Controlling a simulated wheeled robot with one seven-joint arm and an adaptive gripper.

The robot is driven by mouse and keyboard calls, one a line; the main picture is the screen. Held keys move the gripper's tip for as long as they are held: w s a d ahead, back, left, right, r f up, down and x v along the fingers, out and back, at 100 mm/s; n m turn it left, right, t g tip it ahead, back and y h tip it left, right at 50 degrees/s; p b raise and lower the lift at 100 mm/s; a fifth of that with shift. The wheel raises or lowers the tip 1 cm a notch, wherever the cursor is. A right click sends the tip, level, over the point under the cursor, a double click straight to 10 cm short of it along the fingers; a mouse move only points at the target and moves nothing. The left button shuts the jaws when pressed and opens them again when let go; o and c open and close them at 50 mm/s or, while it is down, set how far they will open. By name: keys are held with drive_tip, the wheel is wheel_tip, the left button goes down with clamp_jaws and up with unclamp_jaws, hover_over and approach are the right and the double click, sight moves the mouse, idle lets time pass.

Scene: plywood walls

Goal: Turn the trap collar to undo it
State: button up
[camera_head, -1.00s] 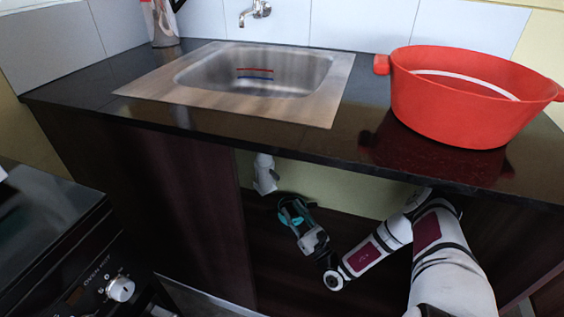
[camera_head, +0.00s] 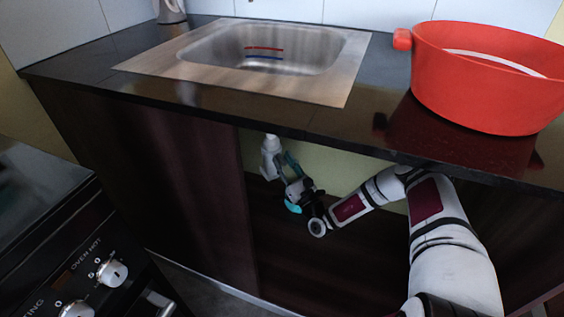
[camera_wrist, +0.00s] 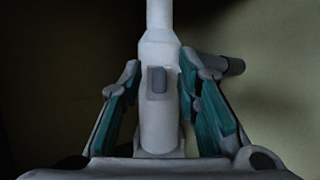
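The white trap (camera_head: 271,158) hangs below the sink, at the left end of the opening under the counter. In the wrist view its pipe and wider collar (camera_wrist: 159,52) stand upright in the middle, with a small grey lug on the front. My gripper (camera_wrist: 160,75) has one teal-padded finger on each side of the trap. Dark gaps show beside the lower parts of the fingers; contact at the tips is not clear. In the head view my gripper (camera_head: 283,167) is at the trap, pointing up and left, its tips partly overlapping it.
The dark counter (camera_head: 390,110) lies above my arm, with the sink (camera_head: 270,50) and a red pot (camera_head: 480,85) on it. A dark cabinet panel (camera_head: 160,180) is left of the trap. An oven (camera_head: 60,250) stands at front left. A grey stub (camera_wrist: 232,65) sticks out right of the trap.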

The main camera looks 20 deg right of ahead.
drive_tip(key=shift+w+a+r, duration=0.25)
drive_tip(key=shift+w, duration=0.35)
clamp_jaws()
